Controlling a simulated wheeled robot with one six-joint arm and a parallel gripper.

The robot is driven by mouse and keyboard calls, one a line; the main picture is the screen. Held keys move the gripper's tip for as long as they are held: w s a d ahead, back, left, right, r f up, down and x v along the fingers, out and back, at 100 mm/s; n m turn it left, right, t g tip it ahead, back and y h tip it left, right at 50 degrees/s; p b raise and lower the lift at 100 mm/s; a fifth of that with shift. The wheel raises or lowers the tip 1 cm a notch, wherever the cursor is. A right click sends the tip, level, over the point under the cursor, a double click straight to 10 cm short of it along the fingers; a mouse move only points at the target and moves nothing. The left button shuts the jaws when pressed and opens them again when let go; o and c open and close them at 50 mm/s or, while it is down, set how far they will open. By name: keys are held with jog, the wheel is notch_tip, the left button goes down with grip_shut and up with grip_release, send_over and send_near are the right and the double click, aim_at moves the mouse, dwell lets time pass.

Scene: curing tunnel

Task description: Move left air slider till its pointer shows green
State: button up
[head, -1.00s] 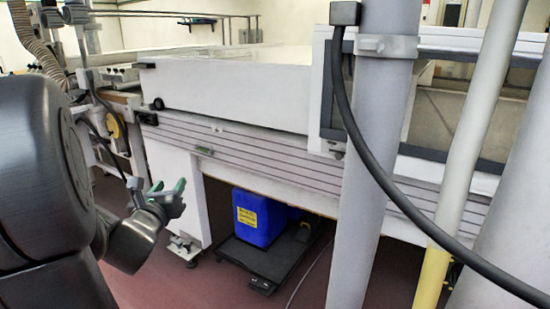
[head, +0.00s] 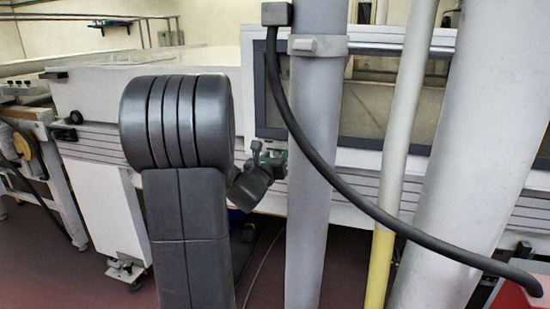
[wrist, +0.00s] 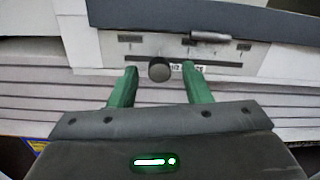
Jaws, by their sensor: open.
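In the wrist view a pale panel (wrist: 120,52) carries a dark round knob (wrist: 159,69), which looks like the slider's handle, on a thin horizontal line. Several small dark marks and a partly hidden label (wrist: 190,66) are around it. I cannot make out a pointer or any green zone. My gripper (wrist: 158,72) is open, its green fingers on either side of the knob with gaps showing; contact is not visible. In the head view my gripper (head: 270,158) is small, in front of the machine near the grey post, and the knob is hidden.
A thick grey post (head: 316,180) with a black cable (head: 300,130) stands just right of my gripper. A yellow-and-cream pipe (head: 397,150) and a wide pale column (head: 470,150) are further right. A metal cylinder (wrist: 210,37) sits above the knob.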

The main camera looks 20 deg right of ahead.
grip_shut()
jog(key=s+d+b, duration=0.2)
jog(key=b, duration=0.2)
jog(key=shift+d, duration=0.4)
grip_release()
dwell(0.3)
jog(key=v, duration=1.4)
